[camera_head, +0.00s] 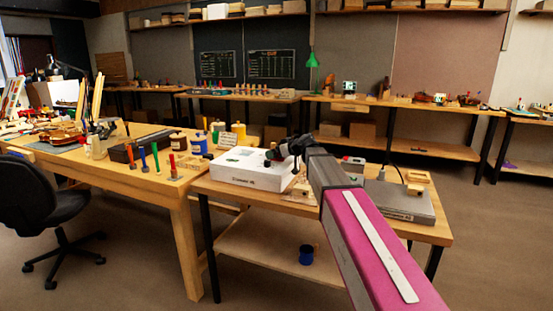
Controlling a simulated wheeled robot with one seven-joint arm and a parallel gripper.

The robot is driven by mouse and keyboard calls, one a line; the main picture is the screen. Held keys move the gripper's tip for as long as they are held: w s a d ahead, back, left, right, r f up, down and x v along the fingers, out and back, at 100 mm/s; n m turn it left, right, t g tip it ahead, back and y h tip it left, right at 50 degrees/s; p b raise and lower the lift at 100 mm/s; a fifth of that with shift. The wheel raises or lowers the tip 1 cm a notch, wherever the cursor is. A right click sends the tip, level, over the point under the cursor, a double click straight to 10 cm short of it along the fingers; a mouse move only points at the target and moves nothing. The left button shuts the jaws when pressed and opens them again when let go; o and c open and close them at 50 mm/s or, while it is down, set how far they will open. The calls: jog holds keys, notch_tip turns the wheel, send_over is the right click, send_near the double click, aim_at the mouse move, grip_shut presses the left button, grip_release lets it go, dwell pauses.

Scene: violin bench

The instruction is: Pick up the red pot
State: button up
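No clearly red pot stands out. A dark brownish jar (178,142) with a pale label stands on the left wooden bench (150,185). It may be the red pot, but its colour is hard to tell at this size. Beside it stand a blue pot (198,144), a green pot (217,130) and a yellow pot (238,132). My gripper (279,156) is dark and small in the picture, above the right part of a white box, to the right of the pots and apart from them. Its fingers are too small to tell whether they are open or shut.
The white box (243,168) and a grey flat device (400,203) sit on the nearer bench. Upright coloured-handled tools (156,158) stand in front of the pots. A blue mug (306,254) is on the lower shelf. A black chair (40,205) stands at the left.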

jog(key=c, duration=0.7)
